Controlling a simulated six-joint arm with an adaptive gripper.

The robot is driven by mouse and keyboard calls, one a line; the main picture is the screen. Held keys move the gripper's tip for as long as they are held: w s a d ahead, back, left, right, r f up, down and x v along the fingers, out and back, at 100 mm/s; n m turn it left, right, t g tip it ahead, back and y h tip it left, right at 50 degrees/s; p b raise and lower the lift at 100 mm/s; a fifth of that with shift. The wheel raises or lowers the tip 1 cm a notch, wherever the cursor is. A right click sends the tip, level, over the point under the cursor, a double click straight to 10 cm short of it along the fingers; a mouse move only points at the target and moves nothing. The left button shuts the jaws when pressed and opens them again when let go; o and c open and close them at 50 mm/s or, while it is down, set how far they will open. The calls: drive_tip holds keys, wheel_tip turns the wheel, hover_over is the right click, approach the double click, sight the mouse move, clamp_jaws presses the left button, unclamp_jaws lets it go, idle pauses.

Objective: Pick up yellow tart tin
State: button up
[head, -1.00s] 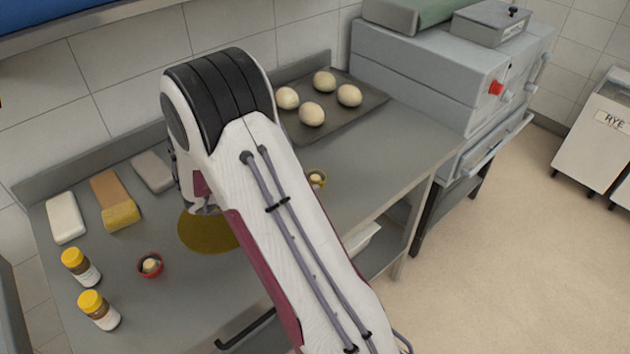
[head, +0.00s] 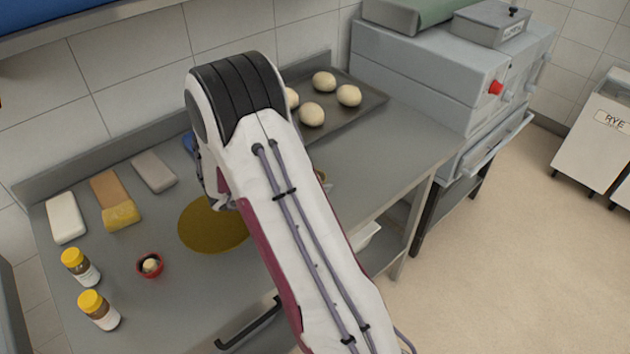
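The yellow tart tin is almost wholly hidden behind my arm; only a small brownish-yellow sliver (head: 321,176) shows at the arm's right edge. My arm crosses the middle of the head view over the steel counter. My gripper is mostly hidden behind the arm; a small grey part (head: 226,204) shows at the arm's left edge, above the round olive-yellow mat (head: 205,228). Its fingertips, and whether it holds anything, cannot be seen.
A red tin (head: 150,266) with dough stands left of the mat, near two yellow-capped jars (head: 99,311). Several blocks (head: 66,218) lie along the wall. A dough tray (head: 345,116) is at the back right, beside the oven (head: 430,75). Counter (head: 390,165) right of the arm is clear.

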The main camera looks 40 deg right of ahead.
drive_tip(key=c, duration=1.2)
drive_tip(key=shift+r, duration=0.15)
drive_tip(key=shift+r, duration=4.9)
